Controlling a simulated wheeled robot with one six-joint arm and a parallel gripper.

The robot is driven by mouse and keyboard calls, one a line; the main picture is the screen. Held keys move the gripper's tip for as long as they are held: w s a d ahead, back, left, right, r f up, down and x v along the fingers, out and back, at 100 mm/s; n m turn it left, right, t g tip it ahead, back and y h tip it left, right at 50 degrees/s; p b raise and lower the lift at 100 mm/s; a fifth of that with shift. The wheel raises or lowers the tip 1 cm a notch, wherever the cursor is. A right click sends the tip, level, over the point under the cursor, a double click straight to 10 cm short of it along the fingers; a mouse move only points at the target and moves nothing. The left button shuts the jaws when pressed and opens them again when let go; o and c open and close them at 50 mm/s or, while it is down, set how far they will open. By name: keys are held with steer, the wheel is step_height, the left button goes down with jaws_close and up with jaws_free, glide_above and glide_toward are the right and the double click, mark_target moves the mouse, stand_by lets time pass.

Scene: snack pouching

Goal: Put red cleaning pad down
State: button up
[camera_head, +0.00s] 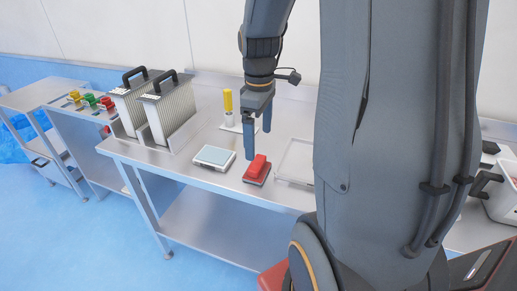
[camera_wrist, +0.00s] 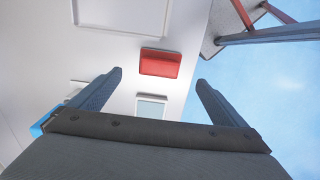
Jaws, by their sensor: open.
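The red cleaning pad (camera_head: 257,170) rests on the steel table near its front edge, between a small scale-like device and a clear tray. It has a raised red grip on top. In the wrist view the red pad (camera_wrist: 161,63) lies ahead of the fingertips, close to the table edge. My gripper (camera_head: 258,140) points down above and just behind the pad, with its fingers apart. In the wrist view my gripper (camera_wrist: 158,77) is open, with nothing between its fingers.
The scale-like device (camera_head: 214,157) is left of the pad, and the shallow clear tray (camera_head: 295,162) is right of it. A yellow-handled tool (camera_head: 228,104) stands behind. Two black-handled filter racks (camera_head: 165,110) stand at left. A white bin (camera_head: 503,203) is at far right.

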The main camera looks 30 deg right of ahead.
steer(key=s+a+f+m, duration=0.1)
steer(key=s+a+m, duration=0.2)
steer(key=a, duration=0.3)
steer(key=s+a+f+m+t, duration=0.1)
steer(key=s+a+f+m, duration=0.1)
steer(key=s+a+m, duration=0.2)
steer(key=a, duration=0.3)
steer(key=shift+s+m, duration=0.2)
steer(key=shift+m, duration=0.1)
steer(key=shift+f, duration=0.15)
stand_by(0.4)
